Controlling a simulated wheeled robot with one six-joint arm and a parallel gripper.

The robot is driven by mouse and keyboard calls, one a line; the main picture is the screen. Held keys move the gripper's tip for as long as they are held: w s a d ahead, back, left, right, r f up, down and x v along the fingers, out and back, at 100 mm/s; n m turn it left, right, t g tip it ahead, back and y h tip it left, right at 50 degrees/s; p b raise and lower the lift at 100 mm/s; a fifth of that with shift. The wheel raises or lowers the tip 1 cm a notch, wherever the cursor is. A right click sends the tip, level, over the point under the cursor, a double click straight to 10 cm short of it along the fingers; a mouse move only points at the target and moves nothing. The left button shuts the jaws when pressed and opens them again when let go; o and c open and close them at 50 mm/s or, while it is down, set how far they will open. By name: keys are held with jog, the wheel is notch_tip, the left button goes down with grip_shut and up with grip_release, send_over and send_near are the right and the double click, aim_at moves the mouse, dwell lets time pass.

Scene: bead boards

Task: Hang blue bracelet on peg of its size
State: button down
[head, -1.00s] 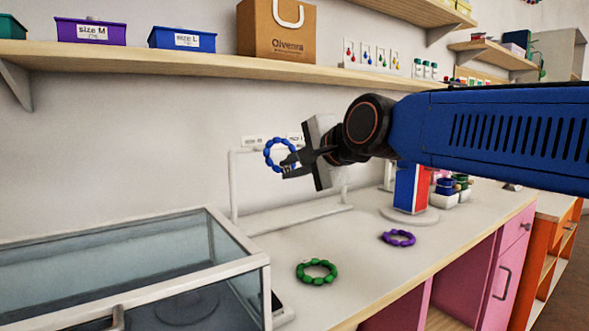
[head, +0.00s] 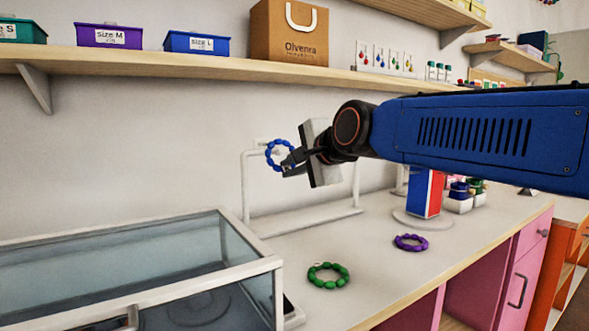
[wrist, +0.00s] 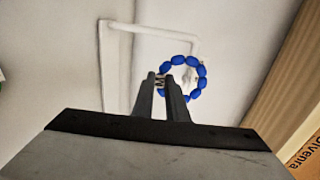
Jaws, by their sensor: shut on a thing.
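The blue bracelet (head: 268,155) is a ring of blue beads, held upright above the counter. My gripper (head: 291,163) is shut on its lower right edge. In the wrist view my fingertips (wrist: 168,80) pinch the lower left of the bracelet (wrist: 202,71). A white stand (head: 245,188) stands on the counter against the wall; its bar also shows in the wrist view (wrist: 106,60). The bracelet overlaps the stand's top bar in both views. I cannot tell whether it touches the bar or a peg.
A green bracelet (head: 328,282) and a purple bracelet (head: 410,246) lie on the counter (head: 370,270). A glass case (head: 130,280) stands front left. The shelf (head: 200,63) above holds size-labelled bins, including a blue L bin (head: 197,43), and a paper bag (head: 290,30).

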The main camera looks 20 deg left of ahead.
jog(key=shift+x, duration=2.2)
jog(key=shift+w+r, duration=0.1)
jog(key=c, duration=1.7)
grip_release()
jog(key=shift+o, duration=0.2)
